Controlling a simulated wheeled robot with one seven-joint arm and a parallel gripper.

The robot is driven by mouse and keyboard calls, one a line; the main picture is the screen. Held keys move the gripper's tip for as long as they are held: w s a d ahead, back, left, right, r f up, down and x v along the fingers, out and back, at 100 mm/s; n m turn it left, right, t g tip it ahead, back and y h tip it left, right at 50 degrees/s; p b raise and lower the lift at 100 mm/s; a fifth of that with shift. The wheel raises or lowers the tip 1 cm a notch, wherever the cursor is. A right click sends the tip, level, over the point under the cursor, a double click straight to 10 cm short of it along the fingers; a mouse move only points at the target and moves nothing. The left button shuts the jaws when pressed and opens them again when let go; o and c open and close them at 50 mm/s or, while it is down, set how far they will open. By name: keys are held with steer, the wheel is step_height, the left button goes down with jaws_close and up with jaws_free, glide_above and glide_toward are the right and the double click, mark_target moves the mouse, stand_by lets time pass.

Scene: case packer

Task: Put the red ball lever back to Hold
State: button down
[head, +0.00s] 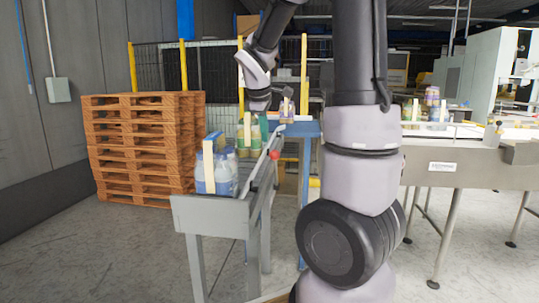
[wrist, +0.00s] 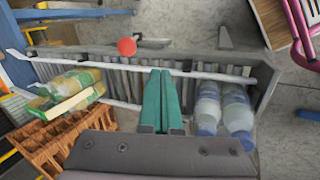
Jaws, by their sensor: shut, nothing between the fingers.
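The red ball (wrist: 127,46) of the lever is at the upper left of centre in the wrist view, just beyond the conveyor's far rail. In the head view, the red ball (head: 275,154) is on the right side of the conveyor. A dark rod shows beside it in the wrist view. Lever markings cannot be read. My gripper (wrist: 162,73) has green fingers pressed together, over the rollers and apart from the ball. In the head view, my gripper (head: 264,126) is above the conveyor, partly hidden among the goods.
The roller conveyor (wrist: 150,57) carries white bottles (wrist: 237,110) at one end and a green-yellow pack (wrist: 75,85) at the other. Stacked wooden pallets (head: 140,145) stand left of it. A second conveyor (head: 470,165) stands on the right.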

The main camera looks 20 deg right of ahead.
mark_target(272, 153)
stand_by(0.3)
steer(key=x, duration=0.3)
steer(key=w+d+x, duration=0.1)
steer(key=x, duration=0.3)
steer(key=w+r+x, duration=0.1)
steer(key=x, duration=0.3)
steer(key=shift+s+d+r, duration=0.1)
steer(key=shift+d, duration=0.2)
steer(key=shift+w+d, duration=0.4)
steer(key=shift+w, duration=0.15)
steer(key=shift+r, duration=0.1)
